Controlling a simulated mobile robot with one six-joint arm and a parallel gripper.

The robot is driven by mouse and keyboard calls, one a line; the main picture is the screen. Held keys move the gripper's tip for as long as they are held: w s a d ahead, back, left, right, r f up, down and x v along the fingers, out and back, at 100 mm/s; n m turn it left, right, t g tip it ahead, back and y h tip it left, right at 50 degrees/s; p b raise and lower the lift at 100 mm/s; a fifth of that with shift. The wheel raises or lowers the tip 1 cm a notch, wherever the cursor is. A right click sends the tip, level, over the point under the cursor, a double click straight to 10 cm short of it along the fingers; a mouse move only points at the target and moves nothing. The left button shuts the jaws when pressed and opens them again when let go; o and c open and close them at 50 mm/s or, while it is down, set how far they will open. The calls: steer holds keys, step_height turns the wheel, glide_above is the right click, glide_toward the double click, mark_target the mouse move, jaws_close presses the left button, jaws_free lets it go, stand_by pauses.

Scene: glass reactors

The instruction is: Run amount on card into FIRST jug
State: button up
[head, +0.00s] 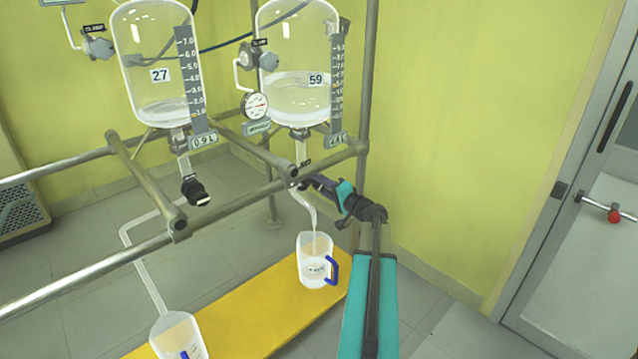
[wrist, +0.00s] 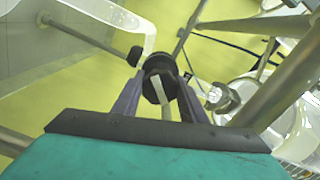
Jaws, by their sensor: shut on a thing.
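Reactor 59 (head: 297,95) holds clear liquid in its lower part. My gripper (head: 312,183) is at the outlet below it, shut on a black round valve knob (wrist: 160,86) with a pale bar across its face. A clear jug with a blue handle (head: 313,270) stands upright under this reactor's bent spout (head: 307,208), with some liquid in it. Its label is too small to read surely. A thin stream seems to fall from the spout. Another jug (head: 175,335), cut by the bottom edge, stands under the long spout of reactor 27 (head: 155,85).
Reactor 27 has its own black valve knob (head: 196,190). A pressure gauge (head: 255,106) hangs beside reactor 59. Metal rails (head: 90,270) cross in front of the reactors. The jugs stand on a yellow platform (head: 250,310). A grey door (head: 585,230) is at the right.

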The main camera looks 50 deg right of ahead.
steer(key=m+p, duration=0.2)
steer(key=m, duration=0.2)
steer(key=shift+r+m, duration=0.15)
steer(key=shift+m, duration=0.15)
steer(key=m+p, duration=0.2)
steer(key=m, duration=0.1)
steer(key=shift+m, duration=0.3)
steer(key=o, duration=1.1)
steer(key=shift+c, duration=0.2)
steer(key=s+a+p, duration=0.1)
steer(key=s, duration=1.2)
steer(key=shift+s, duration=0.35)
